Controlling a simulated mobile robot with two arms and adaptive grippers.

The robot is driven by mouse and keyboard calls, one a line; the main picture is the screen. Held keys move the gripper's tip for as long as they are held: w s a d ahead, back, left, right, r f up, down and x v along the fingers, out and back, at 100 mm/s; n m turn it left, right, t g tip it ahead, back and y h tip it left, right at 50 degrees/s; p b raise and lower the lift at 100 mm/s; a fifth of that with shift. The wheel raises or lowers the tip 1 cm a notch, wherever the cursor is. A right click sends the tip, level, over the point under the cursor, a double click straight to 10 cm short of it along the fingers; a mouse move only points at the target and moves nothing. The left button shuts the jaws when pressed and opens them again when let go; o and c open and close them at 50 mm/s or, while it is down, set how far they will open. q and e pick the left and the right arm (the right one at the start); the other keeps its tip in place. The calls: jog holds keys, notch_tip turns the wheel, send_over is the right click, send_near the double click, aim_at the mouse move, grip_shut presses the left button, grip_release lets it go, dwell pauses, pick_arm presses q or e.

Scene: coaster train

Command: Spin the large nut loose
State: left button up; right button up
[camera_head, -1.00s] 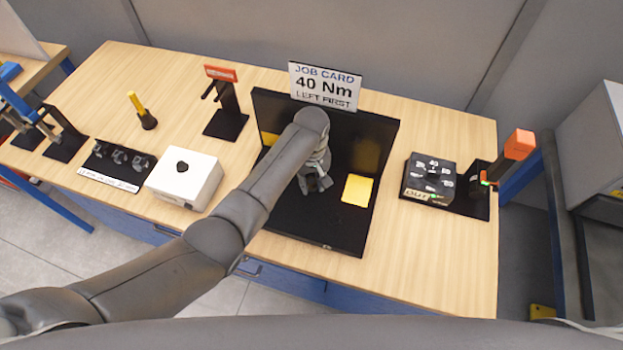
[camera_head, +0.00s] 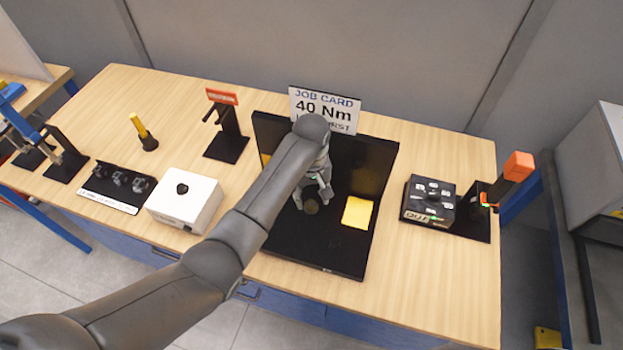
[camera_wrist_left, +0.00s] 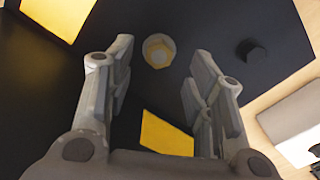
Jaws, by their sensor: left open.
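My left gripper (camera_head: 313,196) is open over the black fixture (camera_head: 330,256), its fingers pointing down toward the base plate. In the left wrist view the open fingers (camera_wrist_left: 161,52) flank a round, pale piece with a tan centre (camera_wrist_left: 159,50), with space on both sides. It looks like the large nut, but its shape is too small to be sure. In the head view a dark, round brownish piece (camera_head: 311,206) shows just below the fingertips. A short black cylinder (camera_wrist_left: 252,51) stands to the right in the wrist view. My right gripper is not seen.
A yellow square (camera_head: 357,212) lies on the fixture's base. The job card (camera_head: 325,108) reading 40 Nm stands behind. A white box (camera_head: 185,203) is left, a black socket block (camera_head: 429,201) and an orange-topped tool (camera_head: 517,166) right. Bare wood lies at front right.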

aim_at(311, 206)
pick_arm(q)
notch_tip(311, 206, up, 7)
jog(key=shift+r, duration=0.15)
jog(key=shift+s, duration=0.1)
